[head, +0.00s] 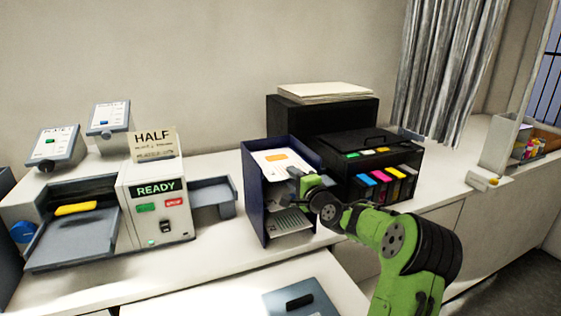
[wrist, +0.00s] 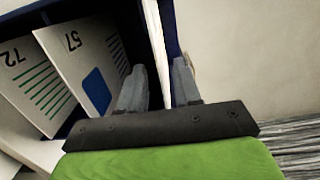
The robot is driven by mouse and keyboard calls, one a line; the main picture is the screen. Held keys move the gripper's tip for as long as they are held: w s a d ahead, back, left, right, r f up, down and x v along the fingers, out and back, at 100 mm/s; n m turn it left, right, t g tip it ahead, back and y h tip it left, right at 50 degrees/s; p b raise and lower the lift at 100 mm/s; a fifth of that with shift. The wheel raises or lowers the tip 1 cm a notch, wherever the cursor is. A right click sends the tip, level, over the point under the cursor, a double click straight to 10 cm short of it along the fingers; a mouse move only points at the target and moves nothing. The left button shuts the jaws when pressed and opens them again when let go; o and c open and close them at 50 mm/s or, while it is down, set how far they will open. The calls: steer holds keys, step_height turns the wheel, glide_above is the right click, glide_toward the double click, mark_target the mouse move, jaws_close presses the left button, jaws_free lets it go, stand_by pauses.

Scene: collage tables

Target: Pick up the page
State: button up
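A blue upright rack (head: 252,200) holds pages on its shelves. A white page with an orange mark (head: 268,160) lies at its top, and a page with green lines (head: 291,221) lies lower down. My gripper (head: 296,175) is at the rack's right front side. In the wrist view, my gripper's fingers (wrist: 160,82) are apart, with a thin pale edge (wrist: 155,40) running down between them; I cannot tell which sheet it belongs to. A page marked 57 (wrist: 85,60) and a page marked 72 (wrist: 32,82) are left of the fingers. My arm hides part of the rack.
A black printer (head: 375,160) with coloured cartridges stands close right of the rack. A pale machine reading READY (head: 157,210) stands to the left, with a grey tray (head: 212,195) between it and the rack. A lower white table (head: 220,295) is in front.

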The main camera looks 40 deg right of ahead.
steer(key=shift+s+a, duration=0.1)
steer(key=shift+r, duration=0.1)
steer(key=shift+c, duration=1.1)
jaws_close()
